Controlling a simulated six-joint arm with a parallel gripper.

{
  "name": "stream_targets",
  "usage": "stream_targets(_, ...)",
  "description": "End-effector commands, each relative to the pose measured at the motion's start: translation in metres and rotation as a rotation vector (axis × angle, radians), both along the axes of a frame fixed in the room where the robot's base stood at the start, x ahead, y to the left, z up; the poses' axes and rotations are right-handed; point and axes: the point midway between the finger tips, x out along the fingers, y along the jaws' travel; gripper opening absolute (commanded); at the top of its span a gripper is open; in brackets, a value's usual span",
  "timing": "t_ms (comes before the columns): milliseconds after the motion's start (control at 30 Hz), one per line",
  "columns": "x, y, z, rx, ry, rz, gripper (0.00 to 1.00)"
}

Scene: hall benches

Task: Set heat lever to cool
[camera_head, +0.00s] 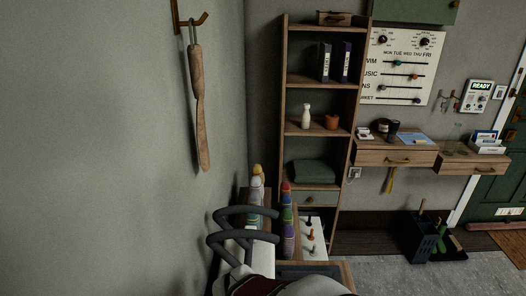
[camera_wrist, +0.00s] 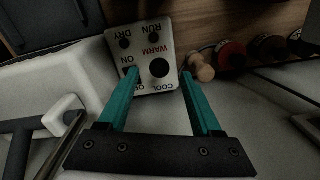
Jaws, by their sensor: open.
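A pale control panel (camera_wrist: 170,20) shows upside down at the top middle of the wrist view. It carries the words DRY, RUN, ON, OFF, WARM and COOL. A round black knob (camera_wrist: 159,68), which looks like the heat lever's end, stands between WARM and COOL. Other dark knobs sit beside it near ON, DRY and RUN. My gripper (camera_wrist: 159,75) is open, with one teal finger on each side of the heat lever's knob in the picture. I cannot tell whether either finger touches it. The left fingertip covers part of the knob by ON. My gripper cannot be made out in the head view.
A wooden peg (camera_wrist: 203,70) and a red round piece (camera_wrist: 231,53) lie close right of the panel in the wrist view. In the head view, a shelf unit (camera_head: 284,110) stands by the wall, with dark curved bars (camera_head: 245,212) before it. Open floor (camera_head: 400,275) lies right.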

Motion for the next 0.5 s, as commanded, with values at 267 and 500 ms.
stream_targets(267, -0.001, 0.000, -0.046, -0.002, 0.001, 0.000, 0.66)
stream_targets(500, -0.001, 0.000, -0.052, 0.001, -0.001, -0.002, 0.66)
